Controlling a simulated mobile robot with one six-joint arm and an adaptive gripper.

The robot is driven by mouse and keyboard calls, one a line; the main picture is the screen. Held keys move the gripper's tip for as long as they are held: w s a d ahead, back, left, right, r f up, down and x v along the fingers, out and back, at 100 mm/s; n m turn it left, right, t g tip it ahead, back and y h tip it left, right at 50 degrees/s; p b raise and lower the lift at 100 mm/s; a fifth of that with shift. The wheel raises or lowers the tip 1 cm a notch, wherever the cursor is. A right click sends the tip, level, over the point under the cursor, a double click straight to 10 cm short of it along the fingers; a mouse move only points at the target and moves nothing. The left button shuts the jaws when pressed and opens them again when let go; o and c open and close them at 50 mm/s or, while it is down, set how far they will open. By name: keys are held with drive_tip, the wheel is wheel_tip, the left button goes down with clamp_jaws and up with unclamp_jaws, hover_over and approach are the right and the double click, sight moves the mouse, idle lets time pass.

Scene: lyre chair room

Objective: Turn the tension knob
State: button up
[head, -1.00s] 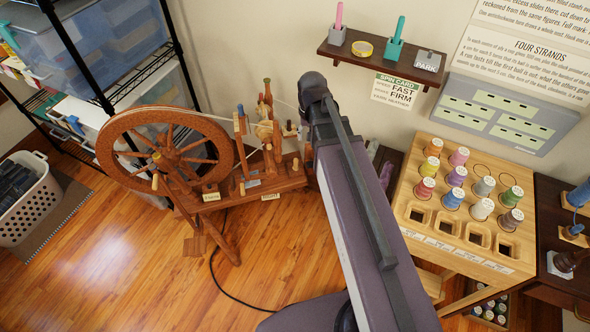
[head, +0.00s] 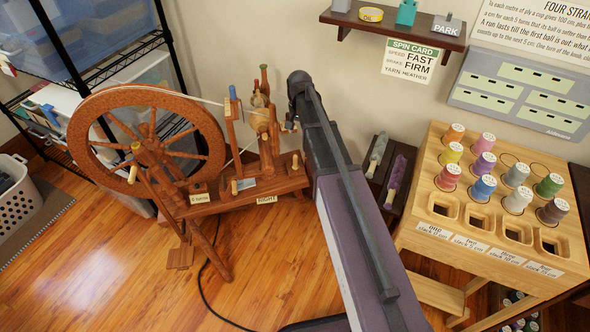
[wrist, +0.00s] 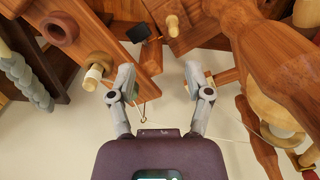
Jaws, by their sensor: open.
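The wooden spinning wheel (head: 150,150) stands left of my arm in the head view. Light wooden pegs stick out of its base, one at the right end (head: 295,161) and one near the small labels (head: 235,187); I cannot tell for sure which is the tension knob. In the wrist view my gripper (wrist: 160,76) is open, with nothing between its fingers. A pale-tipped peg (wrist: 97,77) is just left of the left finger, and another small peg (wrist: 172,25) lies beyond the fingertips. In the head view my arm hides the gripper.
A small card reading TIGHT (head: 266,200) is on the wheel's base. A spin card (head: 412,60) on the wall reads FAST, FIRM, HEATHER. A wooden spool stand (head: 470,240) is to the right, a shelf rack (head: 80,70) to the left. A dark cable crosses the floor.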

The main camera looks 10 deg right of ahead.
drive_tip(key=m+b, duration=0.1)
drive_tip(key=b, duration=0.5)
hover_over(295, 156)
wheel_tip(295, 156, down, 7)
drive_tip(key=shift+f, duration=0.15)
drive_tip(key=shift+d+f, duration=0.1)
wheel_tip(295, 156, down, 14)
drive_tip(key=b, duration=1.3)
drive_tip(key=shift+r, duration=0.2)
clamp_jaws()
